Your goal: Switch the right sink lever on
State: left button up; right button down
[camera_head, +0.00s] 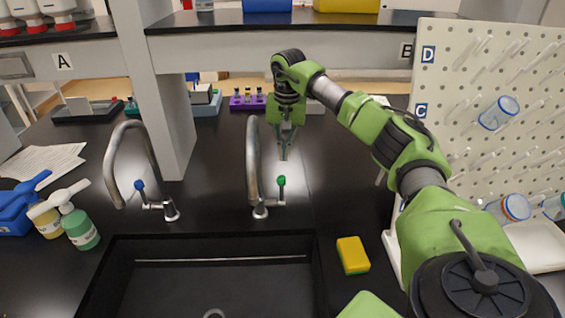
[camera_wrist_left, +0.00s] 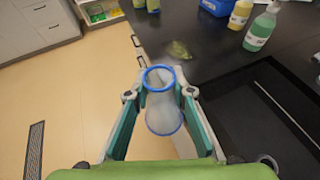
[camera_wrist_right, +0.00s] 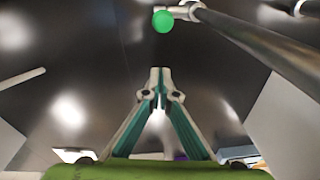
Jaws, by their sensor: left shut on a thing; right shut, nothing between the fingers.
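The right tap (camera_head: 253,160) is a grey gooseneck behind the sink. Its lever has a green knob (camera_head: 281,181) and stands up at the tap's right side. The green knob (camera_wrist_right: 163,21) also shows beyond my fingertips in the right wrist view. My right gripper (camera_head: 285,150) is shut and empty, above and behind the green knob, apart from it. In the right wrist view its fingertips (camera_wrist_right: 158,74) meet. My left gripper (camera_wrist_left: 163,100) is shut on a clear flask with a blue rim (camera_wrist_left: 164,118), seen only in the left wrist view.
A left tap (camera_head: 112,165) with a blue-knobbed lever (camera_head: 139,185) stands left of it. The black sink (camera_head: 215,280) lies in front. A yellow sponge (camera_head: 352,255) lies right of the sink. A pegboard (camera_head: 480,110) stands at right; soap bottles (camera_head: 80,228) stand at left.

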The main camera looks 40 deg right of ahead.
aim_at(282, 192)
jog(key=s+a+f, duration=0.1)
jog(key=s+a+f+p, duration=0.1)
jog(key=a, duration=0.1)
jog(key=shift+s, duration=0.2)
dwell(0.5)
